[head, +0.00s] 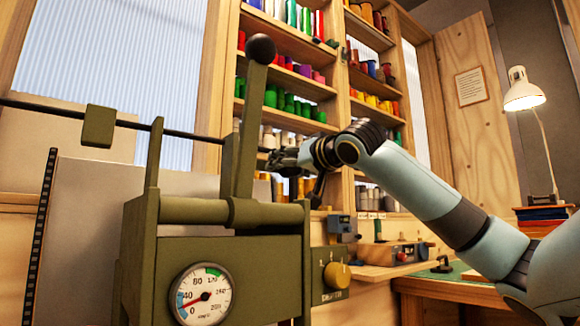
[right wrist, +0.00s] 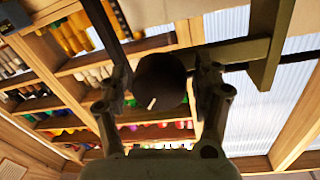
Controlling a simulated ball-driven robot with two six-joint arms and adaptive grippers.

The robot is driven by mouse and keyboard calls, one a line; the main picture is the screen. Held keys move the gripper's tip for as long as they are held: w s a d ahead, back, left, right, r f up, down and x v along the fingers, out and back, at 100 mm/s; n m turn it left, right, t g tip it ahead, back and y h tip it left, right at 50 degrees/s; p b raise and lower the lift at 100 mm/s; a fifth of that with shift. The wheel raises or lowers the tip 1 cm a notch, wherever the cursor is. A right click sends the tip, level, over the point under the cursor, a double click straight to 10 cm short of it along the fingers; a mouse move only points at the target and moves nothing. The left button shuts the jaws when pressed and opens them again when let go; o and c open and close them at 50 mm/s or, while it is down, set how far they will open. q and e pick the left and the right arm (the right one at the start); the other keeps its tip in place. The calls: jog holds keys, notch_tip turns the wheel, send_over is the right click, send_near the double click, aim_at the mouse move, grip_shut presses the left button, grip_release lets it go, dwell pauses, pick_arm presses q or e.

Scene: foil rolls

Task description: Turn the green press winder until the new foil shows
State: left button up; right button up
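The green press (head: 215,245) stands at left in the head view. Its upright lever (head: 248,130) ends in a black ball (head: 261,48). A thin dark rod (head: 180,132) runs behind the lever towards my right gripper (head: 285,158). In the right wrist view, a dark round knob (right wrist: 158,80) with a short white mark sits between the spread fingers of my right gripper (right wrist: 160,88). Narrow gaps seem to show on both sides of it. The lever hides part of the gripper in the head view. My left gripper is not in view. I cannot make out any foil clearly.
A gauge (head: 203,295) on the press has its red needle near zero. A yellow knob (head: 337,275) is on the press's right side. Shelves of coloured rolls (head: 290,105) stand behind. A workbench (head: 440,285) and a lit lamp (head: 525,95) are at right.

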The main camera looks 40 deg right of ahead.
jog(key=shift+o, duration=0.3)
jog(key=shift+r, duration=0.15)
jog(key=shift+r, duration=0.15)
notch_tip(320, 180, up, 10)
jog(key=shift+f, duration=0.2)
